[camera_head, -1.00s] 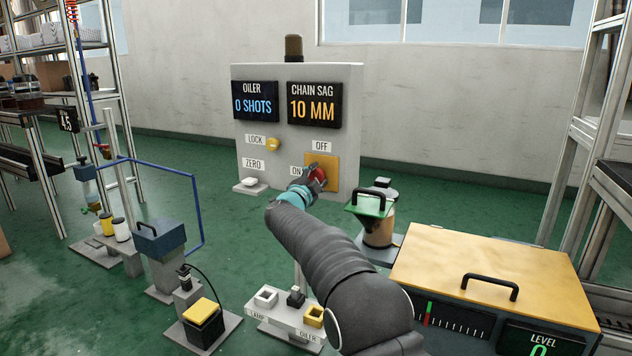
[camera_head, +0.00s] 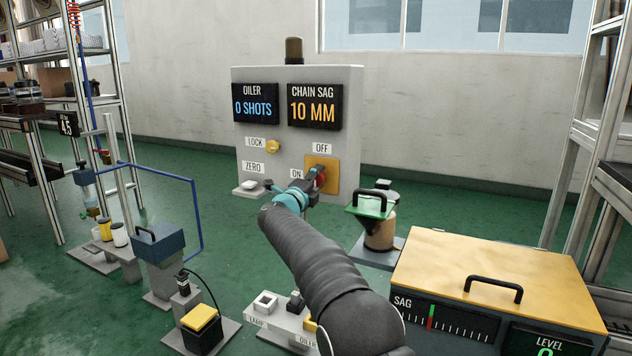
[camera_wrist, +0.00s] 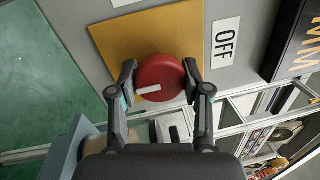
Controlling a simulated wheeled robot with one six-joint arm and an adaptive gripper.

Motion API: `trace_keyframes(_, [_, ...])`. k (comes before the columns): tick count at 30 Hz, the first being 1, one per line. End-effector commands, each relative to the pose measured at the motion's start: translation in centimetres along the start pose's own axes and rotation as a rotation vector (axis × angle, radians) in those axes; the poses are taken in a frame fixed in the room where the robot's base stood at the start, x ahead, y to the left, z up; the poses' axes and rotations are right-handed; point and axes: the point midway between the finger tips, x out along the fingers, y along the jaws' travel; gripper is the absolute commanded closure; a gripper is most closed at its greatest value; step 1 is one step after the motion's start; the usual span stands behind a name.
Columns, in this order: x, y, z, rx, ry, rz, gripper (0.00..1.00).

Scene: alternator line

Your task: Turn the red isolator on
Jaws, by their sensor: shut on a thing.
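The red isolator knob (camera_head: 320,180) sits on a yellow plate (camera_head: 328,163) at the lower right of the grey panel. In the wrist view the round red knob (camera_wrist: 160,76) has a white mark on its lower left part, away from the OFF label (camera_wrist: 226,41). My gripper (camera_head: 316,181) is at the knob, largely hidden by its own wrist in the head view. In the wrist view its two fingertips (camera_wrist: 160,82) are shut on opposite sides of the knob. The ON label (camera_head: 296,174) is left of the plate.
The panel (camera_head: 350,95) shows 0 shots and 10 mm chain sag. A yellow LOCK knob (camera_head: 272,146) and a white ZERO button (camera_head: 251,186) are left of the isolator. A green-topped canister (camera_head: 379,230) and yellow-lidded box (camera_head: 490,275) stand at the right.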

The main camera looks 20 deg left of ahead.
Motion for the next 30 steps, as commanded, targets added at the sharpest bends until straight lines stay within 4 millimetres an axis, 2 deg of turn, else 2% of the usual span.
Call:
trace_keyframes(14, [-0.03, 0.01, 0.02, 0.012, 0.002, 0.0, 0.87])
trace_keyframes(15, [-0.03, 0.01, 0.02, 0.012, 0.002, 0.0, 0.42])
trace_keyframes(17, [-0.02, 0.01, 0.01, 0.012, 0.002, 0.0, 0.27])
trace_keyframes(30, [-0.46, -0.06, 0.02, 0.01, 0.001, 0.0, 0.27])
